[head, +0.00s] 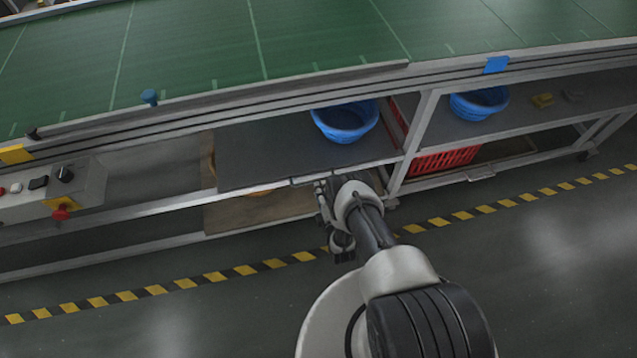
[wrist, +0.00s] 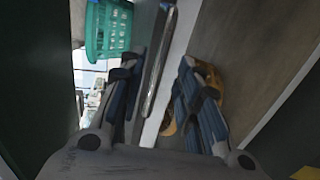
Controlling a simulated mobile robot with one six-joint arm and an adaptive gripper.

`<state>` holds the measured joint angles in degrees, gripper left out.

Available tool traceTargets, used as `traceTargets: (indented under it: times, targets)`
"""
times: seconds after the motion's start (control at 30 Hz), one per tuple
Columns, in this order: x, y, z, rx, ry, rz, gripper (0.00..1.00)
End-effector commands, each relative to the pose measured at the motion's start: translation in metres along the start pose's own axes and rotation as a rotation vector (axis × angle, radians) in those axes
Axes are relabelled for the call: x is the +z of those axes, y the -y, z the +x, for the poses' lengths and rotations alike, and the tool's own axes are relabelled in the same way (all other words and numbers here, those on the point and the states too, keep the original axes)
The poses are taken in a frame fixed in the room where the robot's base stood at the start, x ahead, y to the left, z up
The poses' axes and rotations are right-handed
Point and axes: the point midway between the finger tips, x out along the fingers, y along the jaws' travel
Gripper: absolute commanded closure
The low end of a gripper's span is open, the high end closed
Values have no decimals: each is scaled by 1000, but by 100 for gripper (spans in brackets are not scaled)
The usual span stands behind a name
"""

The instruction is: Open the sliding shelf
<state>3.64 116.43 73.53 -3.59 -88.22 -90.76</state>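The sliding shelf (head: 265,155) is a dark grey panel under the green conveyor, with a blue basin on it. Its front edge lies about level with the frame's front rail. A silver bar handle (head: 312,180) sits on that front edge. My gripper (head: 322,200) is at the handle, just in front of the shelf, partly hidden by my wrist. In the wrist view my gripper (wrist: 158,68) is open, and the handle (wrist: 160,65) runs between its fingers, closer to the left one. A gap shows at the right finger. I cannot tell whether any finger touches the handle.
The blue basin (head: 345,122) stands on the shelf; another basin (head: 478,103) is to the right. A red crate (head: 445,161) sits lower right. A control box (head: 50,190) is at left. The floor with the striped line (head: 245,270) is clear in front.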

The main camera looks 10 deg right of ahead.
Motion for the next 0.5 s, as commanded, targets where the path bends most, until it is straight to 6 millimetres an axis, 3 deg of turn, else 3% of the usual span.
traceTargets:
  times: [0.2,0.5]
  targets:
    - [0,2,38,3,0,0,69]
    - [0,0,54,-1,0,1,69]
